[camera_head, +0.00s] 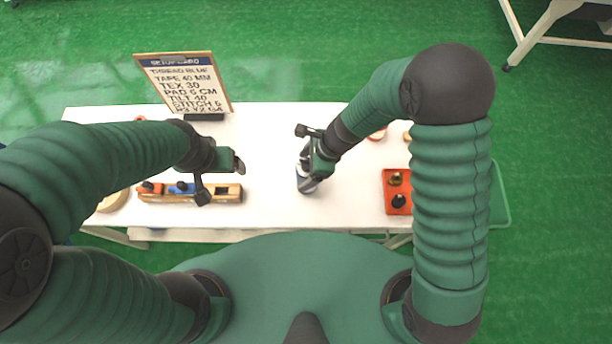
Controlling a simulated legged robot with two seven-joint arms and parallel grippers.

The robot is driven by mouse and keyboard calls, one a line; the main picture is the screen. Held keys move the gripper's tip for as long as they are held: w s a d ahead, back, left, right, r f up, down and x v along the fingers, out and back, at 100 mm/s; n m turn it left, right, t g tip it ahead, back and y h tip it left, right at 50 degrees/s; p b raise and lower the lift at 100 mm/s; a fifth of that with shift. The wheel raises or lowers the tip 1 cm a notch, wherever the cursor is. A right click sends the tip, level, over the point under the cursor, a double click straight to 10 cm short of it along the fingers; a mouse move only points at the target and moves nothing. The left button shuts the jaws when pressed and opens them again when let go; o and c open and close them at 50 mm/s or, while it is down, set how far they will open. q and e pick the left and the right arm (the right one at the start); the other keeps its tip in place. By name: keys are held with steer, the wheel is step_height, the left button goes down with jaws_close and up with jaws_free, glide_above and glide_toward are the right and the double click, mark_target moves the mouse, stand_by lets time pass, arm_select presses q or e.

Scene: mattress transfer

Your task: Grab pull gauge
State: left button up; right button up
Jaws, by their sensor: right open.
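My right gripper (306,158) is over the middle of the white table, its jaws apart. A small white and dark-blue object (305,184) is at its lower finger, partly hidden by it. I cannot tell whether they touch, or whether this object is the pull gauge. My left gripper (221,181) is open and empty, above the right part of a wooden holder (229,193). The holder carries an orange item (150,188) and a blue item (181,187). No other thing can be clearly identified as the pull gauge.
A sign board (185,85) stands at the table's back left. A red tray (396,207) with small dark and brass items lies at the right, near my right arm. A round tan object (114,201) is at the left edge. The white table (262,135) is bare between my grippers.

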steer(key=shift+w+d+f, duration=0.1)
steer(key=shift+w+d, duration=0.1)
steer(key=shift+c, duration=1.2)
steer(key=shift+s, duration=0.1)
steer(key=c, duration=0.7)
jaws_close()
